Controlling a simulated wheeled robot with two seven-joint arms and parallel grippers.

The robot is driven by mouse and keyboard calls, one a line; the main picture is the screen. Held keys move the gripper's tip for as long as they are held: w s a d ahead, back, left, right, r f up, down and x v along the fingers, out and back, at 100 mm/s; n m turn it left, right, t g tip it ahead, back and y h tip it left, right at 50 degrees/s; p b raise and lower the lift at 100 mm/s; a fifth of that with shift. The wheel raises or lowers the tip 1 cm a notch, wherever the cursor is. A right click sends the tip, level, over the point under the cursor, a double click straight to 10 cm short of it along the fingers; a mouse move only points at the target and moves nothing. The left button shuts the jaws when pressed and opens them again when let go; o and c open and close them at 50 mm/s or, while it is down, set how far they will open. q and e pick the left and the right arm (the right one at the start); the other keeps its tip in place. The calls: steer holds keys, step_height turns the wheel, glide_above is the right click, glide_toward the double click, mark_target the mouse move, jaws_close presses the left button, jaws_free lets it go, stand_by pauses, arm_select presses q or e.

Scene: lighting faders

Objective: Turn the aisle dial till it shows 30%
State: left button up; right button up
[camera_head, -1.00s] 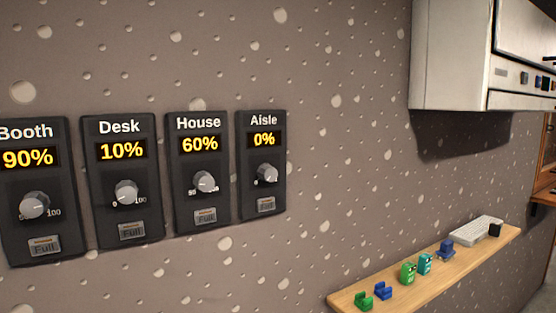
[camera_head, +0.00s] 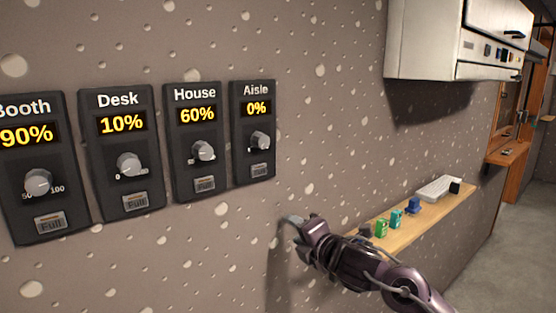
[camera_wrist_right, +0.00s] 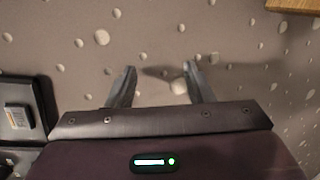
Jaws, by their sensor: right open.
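The aisle panel (camera_head: 254,132) is the rightmost of the wall panels in the head view. Its display (camera_head: 256,108) reads 0%, and its grey round dial (camera_head: 260,141) sits below the display. My right gripper (camera_head: 289,220) is below and to the right of this panel, apart from it, near the wall. In the right wrist view my right gripper (camera_wrist_right: 160,82) is open, with bare speckled wall between its two fingers. My left gripper is not in view.
Panels for Booth (camera_head: 42,170) at 90%, Desk (camera_head: 123,150) at 10% and House (camera_head: 198,140) at 60% hang to the left. A wooden shelf (camera_head: 440,214) with small objects stands behind my right arm. A white cabinet (camera_head: 440,40) hangs at upper right.

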steer(key=s+a+r+n+y, duration=0.1)
steer(key=s+r+n+y, duration=0.15)
steer(key=r+n, duration=0.7)
steer(key=n, duration=0.7)
glide_toward(265, 142)
steer(key=shift+m+t+y, duration=0.25)
steer(key=shift+t+y, duration=0.05)
steer(key=shift+y, duration=0.05)
steer(key=p+x, duration=0.4)
steer(key=x, duration=0.3)
steer(key=shift+w+a+f, duration=0.15)
steer(key=shift+w, duration=0.05)
steer(key=shift+w+a+f, duration=0.1)
steer(key=shift+w+a, duration=0.2)
steer(key=shift+w, duration=0.2)
steer(key=c, duration=1)
steer(key=shift+f, duration=0.1)
